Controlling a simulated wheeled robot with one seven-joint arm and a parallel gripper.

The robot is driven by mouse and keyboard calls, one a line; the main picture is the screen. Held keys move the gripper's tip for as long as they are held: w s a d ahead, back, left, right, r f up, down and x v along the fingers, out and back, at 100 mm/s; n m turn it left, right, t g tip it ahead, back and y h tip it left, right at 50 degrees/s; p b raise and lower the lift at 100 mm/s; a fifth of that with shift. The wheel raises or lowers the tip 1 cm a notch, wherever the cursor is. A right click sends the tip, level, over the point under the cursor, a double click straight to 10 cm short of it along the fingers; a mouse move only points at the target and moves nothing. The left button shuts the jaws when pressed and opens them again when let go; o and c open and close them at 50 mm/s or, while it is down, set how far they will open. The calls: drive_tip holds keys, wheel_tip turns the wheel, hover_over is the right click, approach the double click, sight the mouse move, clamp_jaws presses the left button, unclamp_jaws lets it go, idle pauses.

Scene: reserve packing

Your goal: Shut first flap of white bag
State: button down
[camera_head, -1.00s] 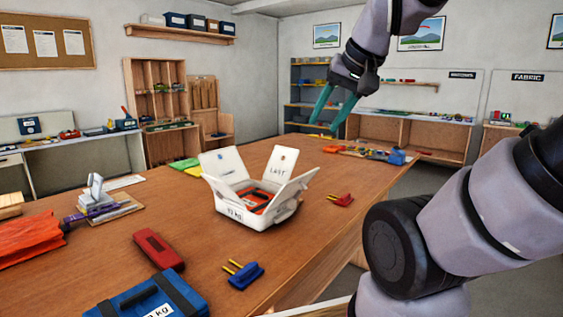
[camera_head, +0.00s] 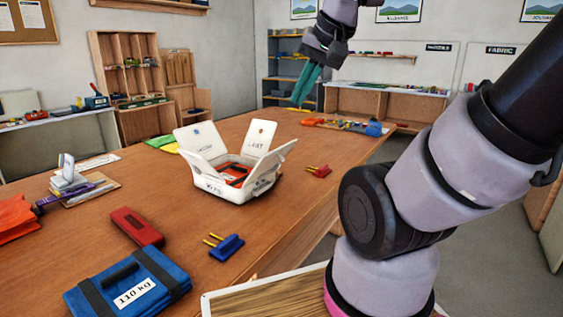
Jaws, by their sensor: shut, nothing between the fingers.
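The white bag (camera_head: 232,190) is box-shaped and stands on the wooden table with its flaps raised and spread outward. One flap (camera_head: 198,139) at the back left bears a blue dot. Another flap (camera_head: 260,137) at the back right is marked "LAST" and has an orange dot. A side flap (camera_head: 272,160) leans out to the right. An orange-red item with dark parts (camera_head: 236,172) lies inside. My gripper (camera_head: 300,105), with teal fingers, is shut and empty, in the air beyond the bag and up to its right, apart from it.
A blue case (camera_head: 128,287) marked 110 kg, a red case (camera_head: 138,226) and a blue piece with yellow prongs (camera_head: 226,246) lie nearer on the table (camera_head: 190,240). A small red piece (camera_head: 319,171) is right of the bag. Coloured items (camera_head: 345,125) lie at the far end.

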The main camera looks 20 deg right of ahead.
drive_tip(key=w+d+f+m+g+y, duration=0.3)
drive_tip(key=w+f+m+y, duration=0.65)
drive_tip(key=f, duration=0.55)
drive_tip(key=w+d+f+m+t+h, duration=0.1)
drive_tip(key=w+d+f+m+t, duration=0.2)
drive_tip(key=d+f+m+t, duration=0.3)
drive_tip(key=w+d+f+m+t+h, duration=0.1)
drive_tip(key=w+d+f+m+t, duration=0.4)
drive_tip(key=d+m, duration=0.4)
drive_tip(key=w+a+g, duration=0.1)
drive_tip(key=w+a, duration=0.7)
drive_tip(key=w, duration=0.1)
drive_tip(key=shift+w, duration=0.25)
drive_tip(key=shift+r+h, duration=0.1)
drive_tip(key=shift+h, duration=0.15)
